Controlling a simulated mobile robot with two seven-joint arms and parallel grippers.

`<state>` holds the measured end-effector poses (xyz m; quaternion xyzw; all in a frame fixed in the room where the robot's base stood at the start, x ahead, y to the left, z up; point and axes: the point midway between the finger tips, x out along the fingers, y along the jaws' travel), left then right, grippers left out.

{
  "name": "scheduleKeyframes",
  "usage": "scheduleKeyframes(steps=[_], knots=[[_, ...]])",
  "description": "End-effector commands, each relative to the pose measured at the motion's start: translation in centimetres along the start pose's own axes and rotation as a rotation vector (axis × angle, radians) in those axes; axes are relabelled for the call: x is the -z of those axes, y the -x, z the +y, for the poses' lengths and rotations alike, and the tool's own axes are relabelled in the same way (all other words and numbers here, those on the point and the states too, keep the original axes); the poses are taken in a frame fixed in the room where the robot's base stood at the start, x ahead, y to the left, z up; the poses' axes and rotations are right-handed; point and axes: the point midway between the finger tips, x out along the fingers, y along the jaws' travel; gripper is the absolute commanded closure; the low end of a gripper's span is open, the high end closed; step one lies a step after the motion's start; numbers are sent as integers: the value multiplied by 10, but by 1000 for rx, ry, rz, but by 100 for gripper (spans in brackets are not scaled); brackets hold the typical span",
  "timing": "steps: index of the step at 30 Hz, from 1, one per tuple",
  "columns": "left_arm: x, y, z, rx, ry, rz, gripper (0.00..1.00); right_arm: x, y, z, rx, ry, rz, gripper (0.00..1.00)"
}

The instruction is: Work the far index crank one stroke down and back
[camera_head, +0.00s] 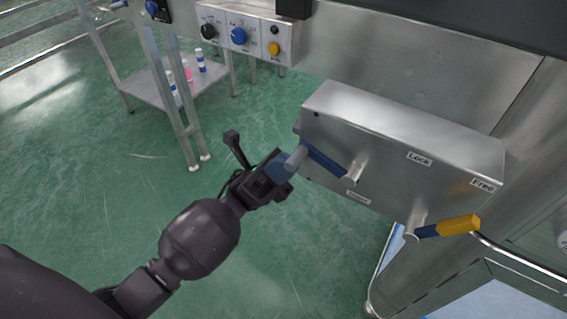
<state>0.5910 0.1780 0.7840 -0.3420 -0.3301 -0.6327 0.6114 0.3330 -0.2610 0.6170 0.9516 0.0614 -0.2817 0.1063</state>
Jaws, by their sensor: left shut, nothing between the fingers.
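A steel box (400,130) carries a crank with a blue arm (325,163) on its left part. The arm runs from a steel hub (355,164) up and left to a grey handle end. My left gripper (287,166) is at that handle end, with its fingers shut and nothing held between them. It overlaps the handle in the picture; I cannot tell whether they touch. My right gripper is out of view.
A second lever with a yellow grip (458,226) sits at the box's lower right, below the "Lock" label (420,158) and "Free" label (482,185). A knob panel (240,37) is at the top. A low steel shelf (150,90) with bottles stands behind. Green floor is open at left.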

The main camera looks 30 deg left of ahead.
Motion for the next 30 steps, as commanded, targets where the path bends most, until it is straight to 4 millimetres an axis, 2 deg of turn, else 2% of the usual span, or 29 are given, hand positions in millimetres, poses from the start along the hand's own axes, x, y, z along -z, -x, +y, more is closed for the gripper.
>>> scheduleKeyframes(steps=[11, 24, 30], knots=[[-8, -12, 0, 5, -5, 109, 100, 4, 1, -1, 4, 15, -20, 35], [-17, -39, 0, 6, -5, 383, 100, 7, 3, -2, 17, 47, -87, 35], [-17, -44, 0, 1, -1, 372, 100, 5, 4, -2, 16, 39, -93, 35]])
